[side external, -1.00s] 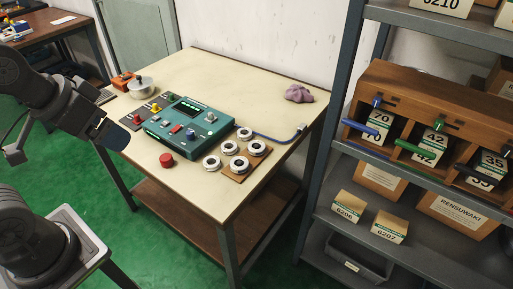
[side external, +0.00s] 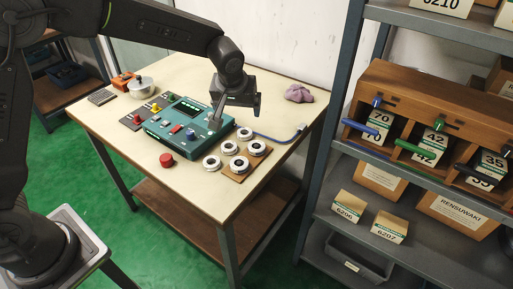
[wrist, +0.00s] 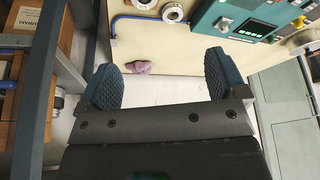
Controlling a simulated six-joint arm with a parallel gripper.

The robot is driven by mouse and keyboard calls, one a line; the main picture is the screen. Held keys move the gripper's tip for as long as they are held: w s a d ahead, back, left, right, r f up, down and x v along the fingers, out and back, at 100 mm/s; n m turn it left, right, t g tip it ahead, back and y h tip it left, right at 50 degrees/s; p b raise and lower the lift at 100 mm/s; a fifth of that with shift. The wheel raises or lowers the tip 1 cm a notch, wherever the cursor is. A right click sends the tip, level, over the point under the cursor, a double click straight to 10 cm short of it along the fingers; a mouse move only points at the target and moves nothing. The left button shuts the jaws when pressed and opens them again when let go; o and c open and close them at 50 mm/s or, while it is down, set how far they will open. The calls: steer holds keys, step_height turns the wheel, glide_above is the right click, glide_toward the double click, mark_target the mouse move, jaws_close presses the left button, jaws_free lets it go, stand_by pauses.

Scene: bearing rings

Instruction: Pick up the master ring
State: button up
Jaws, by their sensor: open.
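Several pale metal rings with dark centres lie on the table. One (side external: 245,133) is beside the teal device's right end, one (side external: 212,163) lies in front of the device, and others are on or beside a small brown board (side external: 236,178). I cannot tell which is the master ring. My gripper (side external: 236,117) is above the device's right end, apart from the rings. In the wrist view my gripper (wrist: 163,80) is open with nothing between its fingers; a ring (wrist: 172,12) shows beyond them at the top edge, with another partly cut off.
The teal device (side external: 180,118) has knobs and a screen. A red button (side external: 166,160) stands in front of it. A blue cable (side external: 275,138) runs to the right table edge. A purple cloth (side external: 298,93) lies at the back. A grey shelf (side external: 335,150) stands at right.

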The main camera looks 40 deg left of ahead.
steer(key=n, duration=0.1)
glide_toward(256, 145)
steer(key=x, duration=0.3)
steer(key=shift+d+f, duration=0.2)
steer(key=shift+x, duration=2.95)
steer(key=shift+a, duration=0.15)
steer(key=shift+c, duration=0.2)
steer(key=shift+r, duration=0.1)
steer(key=c, duration=1.1)
steer(key=shift+c, duration=0.2)
steer(key=shift+w+r, duration=0.1)
steer(key=shift+r, duration=0.05)
